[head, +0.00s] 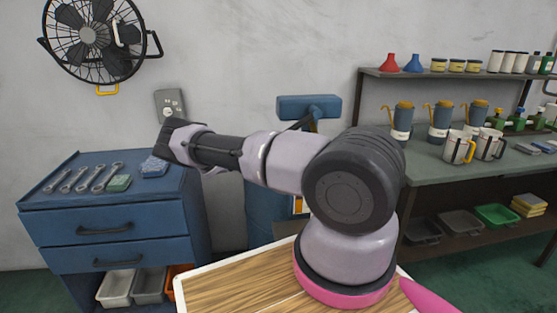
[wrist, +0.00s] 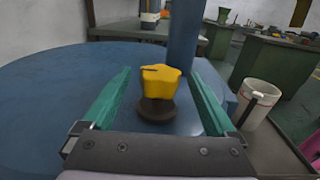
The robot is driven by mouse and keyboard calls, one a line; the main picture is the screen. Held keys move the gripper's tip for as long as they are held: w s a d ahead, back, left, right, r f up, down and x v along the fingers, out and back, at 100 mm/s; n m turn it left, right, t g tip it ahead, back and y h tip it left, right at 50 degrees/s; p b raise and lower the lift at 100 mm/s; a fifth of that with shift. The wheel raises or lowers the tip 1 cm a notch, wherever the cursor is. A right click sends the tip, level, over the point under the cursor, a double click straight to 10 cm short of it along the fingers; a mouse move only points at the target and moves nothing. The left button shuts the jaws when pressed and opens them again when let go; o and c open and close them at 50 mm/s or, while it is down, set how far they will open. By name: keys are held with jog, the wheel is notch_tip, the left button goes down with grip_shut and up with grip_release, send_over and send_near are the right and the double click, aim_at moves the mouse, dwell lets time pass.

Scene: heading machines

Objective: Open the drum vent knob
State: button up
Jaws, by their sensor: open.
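The yellow lobed vent knob (wrist: 160,79) stands upright on a dark round base (wrist: 157,109) on the blue drum top (wrist: 60,100) in the wrist view. A dark slot-like mark shows on its top. My gripper (wrist: 160,70) is open, with one teal finger to the left and one to the right of the knob. There are visible gaps on both sides, and the fingers do not appear to touch it. In the head view, the blue drum (head: 258,212) is mostly hidden behind my arm, and the knob and my gripper's fingers cannot be made out.
A blue vertical post (wrist: 184,38) rises just behind the knob. A white mug (wrist: 256,99) stands to the right, beyond the drum edge. A blue drawer cabinet (head: 100,250) with wrenches stands left; a loaded workbench (head: 430,165) stands right.

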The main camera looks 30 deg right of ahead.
jog(key=shift+x, duration=2.4)
jog(key=shift+c, duration=0.4)
jog(key=c, duration=1.3)
